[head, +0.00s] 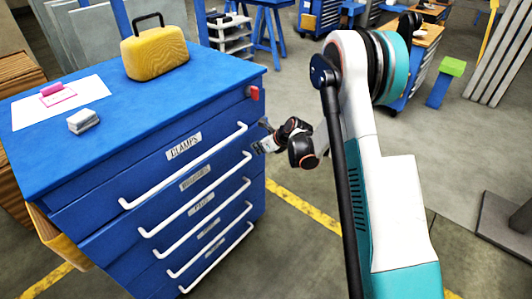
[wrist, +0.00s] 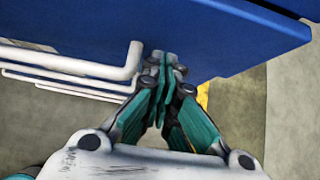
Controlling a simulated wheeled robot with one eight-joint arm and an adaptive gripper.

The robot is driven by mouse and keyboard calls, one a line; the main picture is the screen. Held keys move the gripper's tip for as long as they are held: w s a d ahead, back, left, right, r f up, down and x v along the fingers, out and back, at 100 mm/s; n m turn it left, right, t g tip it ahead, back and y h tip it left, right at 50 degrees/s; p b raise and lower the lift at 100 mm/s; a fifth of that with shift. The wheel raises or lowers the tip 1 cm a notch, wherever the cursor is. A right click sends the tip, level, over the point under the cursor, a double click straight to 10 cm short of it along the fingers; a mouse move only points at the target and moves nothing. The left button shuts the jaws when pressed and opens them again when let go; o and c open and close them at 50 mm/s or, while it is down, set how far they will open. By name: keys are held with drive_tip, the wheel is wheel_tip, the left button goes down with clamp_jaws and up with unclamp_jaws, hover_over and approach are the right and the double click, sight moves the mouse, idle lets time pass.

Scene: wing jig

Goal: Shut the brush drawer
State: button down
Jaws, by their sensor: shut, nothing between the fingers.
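A blue cabinet (head: 60,125) has several drawers with white bar handles. The top drawer (head: 150,175) is labelled CLAMPS. The drawer below it (head: 115,235) has a smaller label (head: 195,178) that I cannot read clearly; it seems to stand slightly proud. I cannot tell for sure which one is the brush drawer. My gripper (head: 262,147) is shut and empty, at the right end of the upper handles. In the wrist view my gripper's fingertips (wrist: 165,68) are close against a blue drawer front (wrist: 220,40), just right of a white handle (wrist: 85,62); contact is unclear.
On the cabinet top are a yellow case (head: 155,55), a paper sheet (head: 85,100), a pink block (head: 52,89) and a grey block (head: 83,121). A red piece (head: 254,93) sits at its upper right corner.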

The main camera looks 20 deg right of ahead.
sight(249, 145)
drive_tip(key=shift+w+a, duration=0.35)
drive_tip(key=shift+w, duration=0.15)
drive_tip(key=shift+w+a, duration=0.6)
drive_tip(key=shift+w, duration=0.3)
drive_tip(key=shift+r, duration=0.1)
